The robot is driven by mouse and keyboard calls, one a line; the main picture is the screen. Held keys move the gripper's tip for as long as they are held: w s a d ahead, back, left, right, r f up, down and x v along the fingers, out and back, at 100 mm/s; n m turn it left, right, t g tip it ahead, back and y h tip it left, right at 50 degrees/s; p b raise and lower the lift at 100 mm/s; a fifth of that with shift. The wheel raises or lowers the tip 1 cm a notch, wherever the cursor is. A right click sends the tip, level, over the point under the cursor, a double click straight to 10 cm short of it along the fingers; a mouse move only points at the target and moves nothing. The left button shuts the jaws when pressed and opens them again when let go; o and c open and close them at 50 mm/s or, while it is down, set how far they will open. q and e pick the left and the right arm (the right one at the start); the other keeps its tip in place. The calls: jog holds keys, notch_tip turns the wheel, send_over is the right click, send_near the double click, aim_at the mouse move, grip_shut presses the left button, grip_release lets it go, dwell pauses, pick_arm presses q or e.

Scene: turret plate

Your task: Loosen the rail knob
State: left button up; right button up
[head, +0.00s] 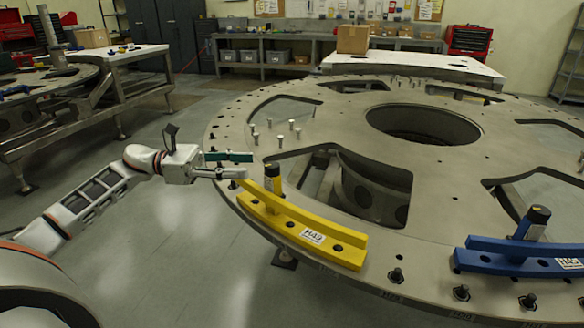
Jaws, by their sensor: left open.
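A yellow rail (305,238) labelled M49 lies along the near left rim of the turret plate (405,240). A black-topped knob (272,179) with a yellow band stands upright near its left end. A blue rail (490,259) lies further right on the rim, with a similar upright knob (532,223). My left gripper (243,165) is open, just left of the yellow rail's knob, with its fingers pointing right towards it. A small gap seems to show between fingertips and knob. My right gripper is not in view.
Several upright pins (275,135) stand on the plate behind the gripper. Bolts (397,275) line the near rim. The plate has large cutouts and a round central opening (422,125). A cardboard box (352,39) sits behind. The floor (185,255) left of the plate is clear.

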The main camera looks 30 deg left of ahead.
aim_at(272, 165)
pick_arm(q)
jog(key=p+x, duration=0.1)
jog(key=x, duration=0.6)
jog(key=shift+d+r, duration=0.1)
jog(key=shift+r, duration=0.1)
jog(key=shift+w+d+f, duration=0.15)
jog(key=shift+w+d, duration=0.1)
jog(key=shift+d, duration=0.1)
jog(key=shift+c, duration=0.4)
jog(key=shift+p, duration=0.3)
jog(key=c, duration=1.1)
